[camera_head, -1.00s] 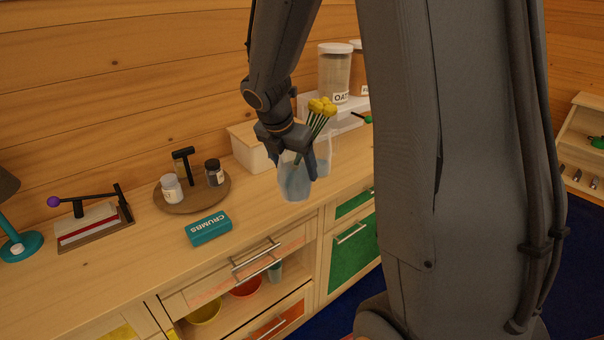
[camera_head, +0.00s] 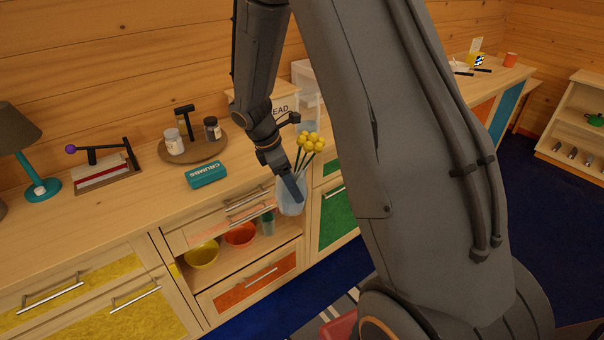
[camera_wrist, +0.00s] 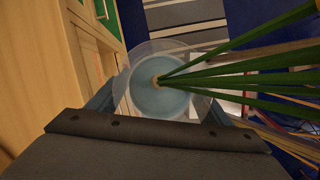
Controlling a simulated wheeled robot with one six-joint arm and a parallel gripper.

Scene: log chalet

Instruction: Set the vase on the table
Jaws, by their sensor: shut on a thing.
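The vase (camera_head: 290,204) is clear, bluish glass with green stems and yellow flowers (camera_head: 311,142) in it. My gripper (camera_head: 292,188) is shut on the vase and holds it upright in the air, in front of the counter's front edge. In the wrist view the vase (camera_wrist: 150,98) shows from above, its round mouth between my fingers and the stems leaning right. Bluish water seems to fill part of it. I cannot make out a separate table for certain.
The wooden counter (camera_head: 110,215) holds a teal crumbs box (camera_head: 206,174), a round tray with jars (camera_head: 216,150), and a teal lamp (camera_head: 37,190). Below are an open shelf with bowls (camera_head: 240,235) and drawers. Blue floor (camera_head: 300,284) lies in front. Small shelves (camera_head: 570,135) stand at right.

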